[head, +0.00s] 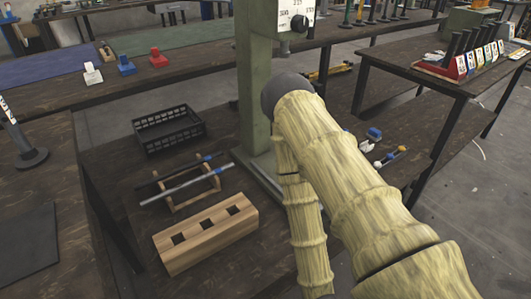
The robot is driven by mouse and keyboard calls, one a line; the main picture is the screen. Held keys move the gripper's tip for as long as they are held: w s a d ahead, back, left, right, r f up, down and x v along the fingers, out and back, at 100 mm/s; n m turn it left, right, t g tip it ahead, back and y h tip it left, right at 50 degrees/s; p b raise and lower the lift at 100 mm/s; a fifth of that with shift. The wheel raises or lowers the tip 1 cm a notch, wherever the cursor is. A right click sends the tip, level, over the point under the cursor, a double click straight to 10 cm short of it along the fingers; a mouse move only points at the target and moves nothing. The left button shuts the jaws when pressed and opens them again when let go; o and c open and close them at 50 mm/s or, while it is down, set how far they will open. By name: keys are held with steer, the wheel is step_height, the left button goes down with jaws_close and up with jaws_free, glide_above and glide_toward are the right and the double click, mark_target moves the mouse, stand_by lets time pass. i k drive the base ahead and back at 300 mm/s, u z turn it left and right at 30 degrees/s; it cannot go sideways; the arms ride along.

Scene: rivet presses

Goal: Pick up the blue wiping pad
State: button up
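A small blue pad-like block (126,65) with a raised grip stands on the long back bench at the upper left, between a similar white one and a red one. It looks like the blue wiping pad, though it is small in the head view. Another small blue item (374,133) lies right of the press, partly beside my sleeved arm; I cannot tell what it is. My arm crosses the middle right of the view, far from the blue block. My gripper does not show.
The white block (92,74) and red block (158,59) flank the blue one. A green press (254,80) stands mid-view. A black crate (168,131), a rod rack (186,186) and a wooden block with square holes (206,238) occupy the near bench.

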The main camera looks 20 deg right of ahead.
mark_target(374, 134)
steer(key=z, duration=2.9)
steer(key=i, duration=1.25)
